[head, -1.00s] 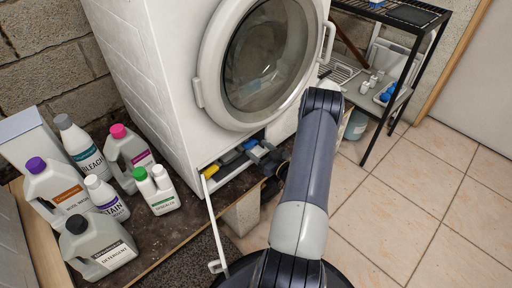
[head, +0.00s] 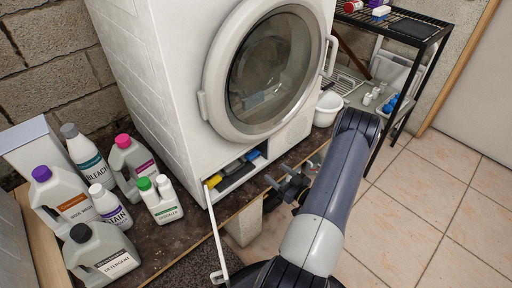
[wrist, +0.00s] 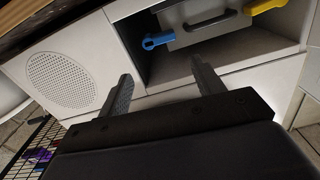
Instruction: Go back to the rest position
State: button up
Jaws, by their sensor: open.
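My gripper (head: 290,184) is open and empty in the head view. It stands just in front and to the right of the open low compartment (head: 238,170) of the white washing machine (head: 155,75), apart from it. In the wrist view my gripper's two dark fingers (wrist: 160,86) are spread with nothing between them. Past them, the compartment holds a grey part with a dark handle (wrist: 212,22), a blue lever (wrist: 158,41) and a yellow lever (wrist: 263,6). My arm hides part of the floor in the head view.
A white flap (head: 217,238) hangs open below the compartment. Several bottles, among them a grey detergent jug (head: 98,252), stand on the plinth at left. A white bucket (head: 327,108) and a black wire rack (head: 408,28) stand at right. The tiled floor (head: 430,200) is clear.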

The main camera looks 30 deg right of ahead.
aim_at(256, 156)
jog(key=w, duration=0.3)
jog(key=w+a+b, duration=0.1)
jog(key=w, duration=0.6)
jog(key=shift+w+a, duration=0.2)
jog(key=shift+a, duration=0.05)
jog(key=shift+w+r+m+p, duration=0.1)
jog(key=shift+r+m+p, duration=0.05)
jog(key=shift+m+p, duration=0.55)
